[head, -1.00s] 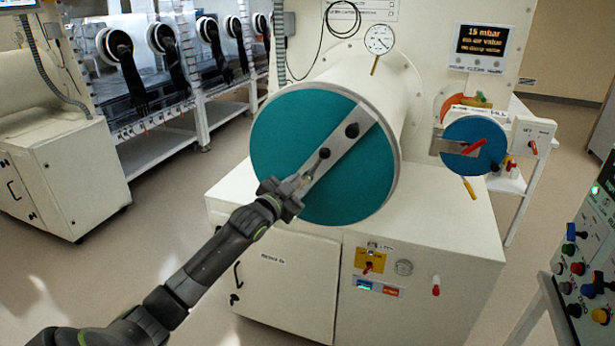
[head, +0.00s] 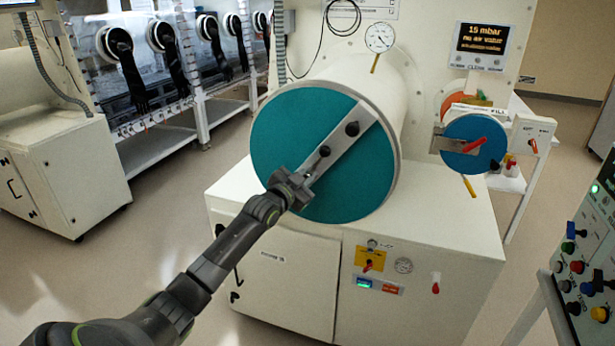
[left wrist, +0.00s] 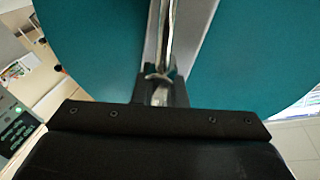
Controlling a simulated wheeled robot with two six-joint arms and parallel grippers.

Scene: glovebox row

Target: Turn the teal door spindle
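The round teal door (head: 340,190) closes the front of a white cylinder, with a pale metal bar (head: 345,143) running across it from upper right to lower left. Dark knobs sit on the bar, one near the middle (head: 324,151) and one above it (head: 352,129). My left gripper (head: 296,184) is at the bar's lower left end, in front of the door. In the left wrist view a shiny rod (left wrist: 167,35) runs down over the bar to between the fingertips (left wrist: 161,88). Whether they grip it is unclear. My right gripper is out of view.
A smaller blue round door (head: 462,160) with a red handle is at the right. A pressure gauge (head: 379,38) stands above the cylinder. A white cabinet (head: 290,275) is below, and a button panel (head: 590,265) is at the lower right. Open floor lies left.

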